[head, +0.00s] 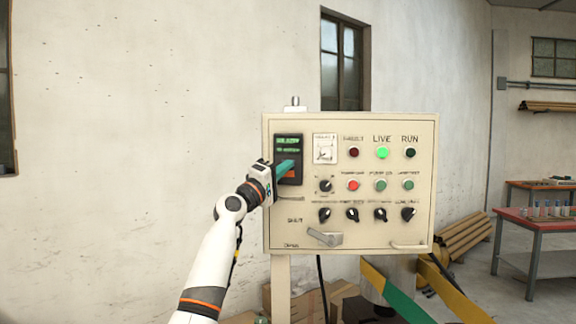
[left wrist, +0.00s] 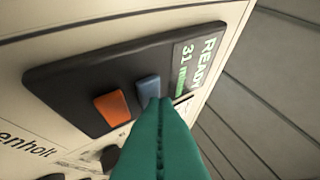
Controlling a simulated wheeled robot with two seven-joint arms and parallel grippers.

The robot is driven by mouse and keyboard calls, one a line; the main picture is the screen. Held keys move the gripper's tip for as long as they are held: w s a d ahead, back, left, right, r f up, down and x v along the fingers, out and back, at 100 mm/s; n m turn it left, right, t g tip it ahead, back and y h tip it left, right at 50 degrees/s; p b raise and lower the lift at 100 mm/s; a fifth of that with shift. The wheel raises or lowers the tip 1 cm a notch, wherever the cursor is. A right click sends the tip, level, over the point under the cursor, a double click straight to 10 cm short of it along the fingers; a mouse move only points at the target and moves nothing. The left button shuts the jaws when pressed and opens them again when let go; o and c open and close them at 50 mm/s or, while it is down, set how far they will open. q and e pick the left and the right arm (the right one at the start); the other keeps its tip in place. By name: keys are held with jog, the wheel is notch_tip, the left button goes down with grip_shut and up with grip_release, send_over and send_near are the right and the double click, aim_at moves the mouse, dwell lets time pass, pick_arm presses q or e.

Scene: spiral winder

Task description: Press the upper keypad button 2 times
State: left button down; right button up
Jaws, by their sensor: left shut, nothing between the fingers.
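The keypad (head: 289,145) is a dark upright unit at the left of the cream control panel, with a green lit display at its top. In the left wrist view the keypad (left wrist: 75,72) shows a blue-grey upper button (left wrist: 148,87) nearer the display and an orange lower button (left wrist: 112,107). The display (left wrist: 190,65) reads READY and 31. My left gripper (head: 286,168) is shut and empty, its green fingers pointing at the keypad. In the left wrist view its tip (left wrist: 158,102) overlaps the blue-grey button's lower edge. I cannot tell whether it touches.
The control panel (head: 350,250) carries lamps, buttons, knobs and a lever handle (head: 324,237) to the right of and below the keypad. A red-topped table (head: 538,222) is far right. The wall side at left is clear.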

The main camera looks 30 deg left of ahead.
pick_arm(q)
jog(key=shift+w+a, duration=0.1)
jog(key=shift+w, duration=0.05)
dwell(0.5)
jog(key=shift+s+d, duration=0.4)
jog(key=shift+s, duration=0.25)
jog(key=s+d, duration=0.1)
jog(key=s, duration=0.2)
jog(key=s+d+p, duration=0.1)
jog(key=shift+s+d, duration=0.15)
jog(key=shift+d, duration=0.15)
dwell(0.8)
